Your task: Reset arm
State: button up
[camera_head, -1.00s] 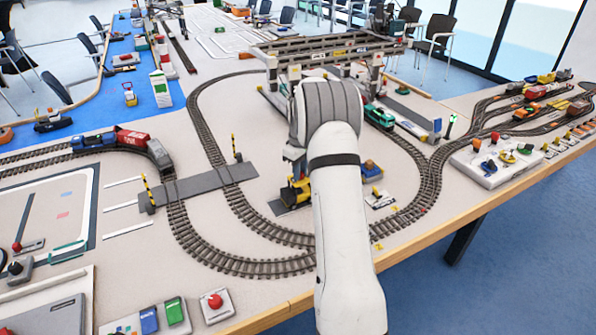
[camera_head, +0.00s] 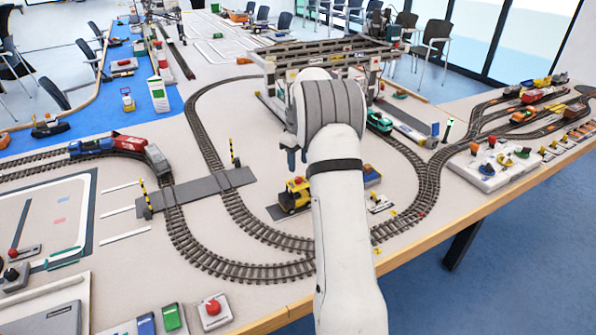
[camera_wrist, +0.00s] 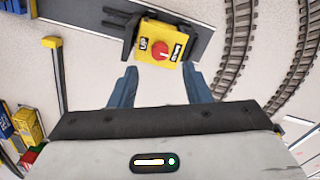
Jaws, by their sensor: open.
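My arm reaches out over the table in the head view. My gripper (camera_head: 292,160) hangs open and empty above a small yellow vehicle (camera_head: 296,195), with a gap between them. In the wrist view, my gripper (camera_wrist: 161,86) shows two blue-grey fingers spread apart. The yellow vehicle (camera_wrist: 148,34) lies beyond the fingertips, with a red button and lettering on top and black forks on its left. It stands on a dark grey strip. Nothing is between the fingers.
Curved railway track (camera_head: 245,270) runs around the vehicle. A gantry crane (camera_head: 335,62) stands behind my arm. A train (camera_head: 108,145) is at the left, and a white control panel (camera_head: 490,168) is at the right. A red button box (camera_head: 213,310) sits near the front edge.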

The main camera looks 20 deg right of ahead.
jog(key=shift+r, duration=1)
jog(key=shift+s+a+r, duration=0.1)
jog(key=shift+a+r, duration=0.05)
jog(key=s+a+r+m+t, duration=0.1)
jog(key=s+a+r, duration=0.4)
jog(key=s+a, duration=0.25)
jog(key=s+a+r+m, duration=0.2)
jog(key=s+a+r, duration=0.35)
jog(key=s, duration=0.35)
jog(key=s+a+f+m, duration=0.1)
jog(key=s+a+f, duration=0.1)
jog(key=s, duration=0.7)
jog(key=s+a+f+m+t, duration=0.1)
jog(key=s+a, duration=0.4)
jog(key=s, duration=0.5)
jog(key=shift+f+t, duration=0.3)
jog(key=shift+f, duration=0.3)
jog(key=shift+s, duration=0.1)
